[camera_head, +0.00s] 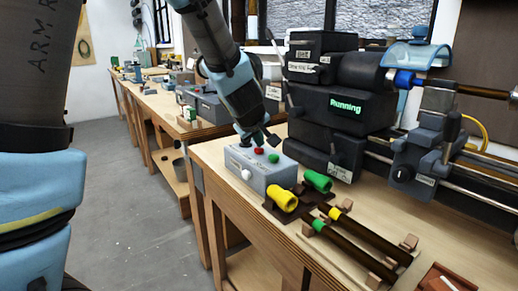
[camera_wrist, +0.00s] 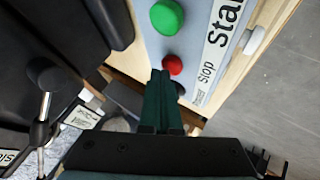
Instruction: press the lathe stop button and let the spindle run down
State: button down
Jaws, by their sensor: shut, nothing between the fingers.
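The grey control box (camera_head: 262,172) stands on the bench in front of the lathe. It carries a red stop button (camera_head: 259,150) and a green start button (camera_head: 274,158). In the wrist view the red button (camera_wrist: 173,65) sits just beyond the tips of my gripper (camera_wrist: 160,75), beside the word "Stop". The green button (camera_wrist: 167,17) is farther up. My gripper (camera_head: 257,141) is shut and empty, right over or against the red button; I cannot tell whether it touches. The lathe (camera_head: 340,108) shows a green "Running" display (camera_head: 346,106).
Yellow (camera_head: 285,199) and green (camera_head: 318,180) cylinders lie right of the box. Dark rods (camera_head: 355,245) rest on wooden blocks nearby. The lathe headstock rises close behind the box. Another bench (camera_head: 150,95) runs along the left, with open floor beside it.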

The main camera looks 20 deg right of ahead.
aim_at(259, 151)
jog(key=shift+f, duration=0.2)
jog(key=shift+r, duration=0.1)
jog(key=shift+r+p, duration=0.95)
notch_tip(259, 151, up, 5)
jog(key=p, duration=0.5)
dwell(0.8)
